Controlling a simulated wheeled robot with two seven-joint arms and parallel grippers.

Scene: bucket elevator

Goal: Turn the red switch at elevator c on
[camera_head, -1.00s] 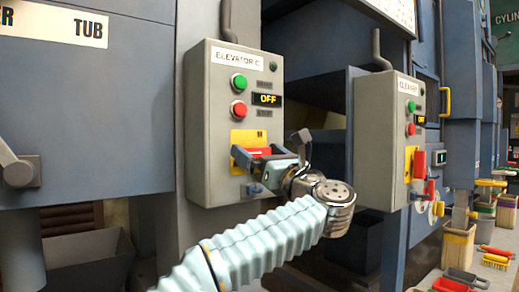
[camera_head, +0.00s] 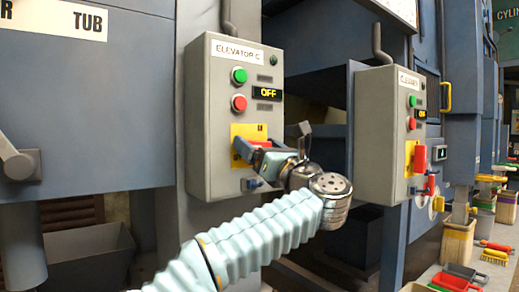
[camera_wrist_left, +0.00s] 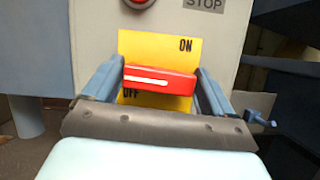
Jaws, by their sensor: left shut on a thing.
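The elevator C control box (camera_head: 197,120) stands on the left column in the head view, with a display (camera_head: 267,93) reading OFF. Its red switch (camera_wrist_left: 160,80) sits on a yellow plate (camera_wrist_left: 150,48) marked ON at top and OFF at bottom. In the left wrist view the red handle lies across the plate between the two marks. My left gripper (camera_head: 258,152) is shut on the red handle, with one finger at each end. In the head view the gripper hides most of the switch. My right gripper is not in view.
A green button (camera_head: 239,76) and a red button (camera_head: 239,103) sit above the switch. A second control box (camera_head: 378,140) with its own red switch (camera_head: 419,158) stands to the right. Bins and scoops (camera_head: 466,272) lie at the lower right.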

